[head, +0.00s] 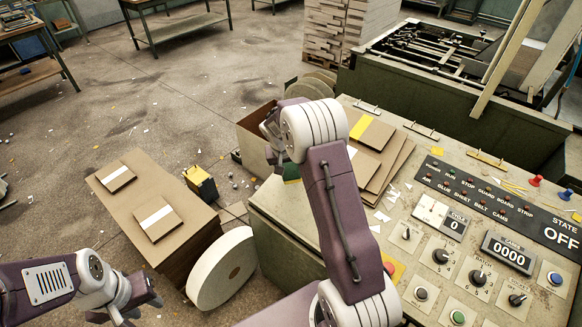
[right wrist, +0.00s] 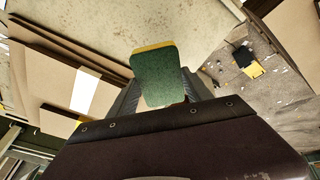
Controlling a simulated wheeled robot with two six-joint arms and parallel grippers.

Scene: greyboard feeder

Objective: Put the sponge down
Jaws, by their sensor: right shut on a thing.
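The sponge (right wrist: 155,78), green with a yellow layer along its far edge, is between the fingers of my right gripper (right wrist: 160,95) in the right wrist view. The gripper is shut on it. In the head view only a small green part of the sponge (head: 291,173) shows below my right wrist, by the left edge of the control cabinet (head: 290,215). My arm hides most of it and the right gripper's fingertips. I cannot tell whether the sponge touches anything below. My left gripper (head: 140,306) is empty and looks open at the lower left.
Brown board sheets (head: 393,165) lie on the cabinet top beside knobs and a panel reading OFF (head: 560,238). A board stack (head: 160,190), a white roll (head: 222,268) and a yellow-black object (head: 201,184) stand on the littered floor to the left.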

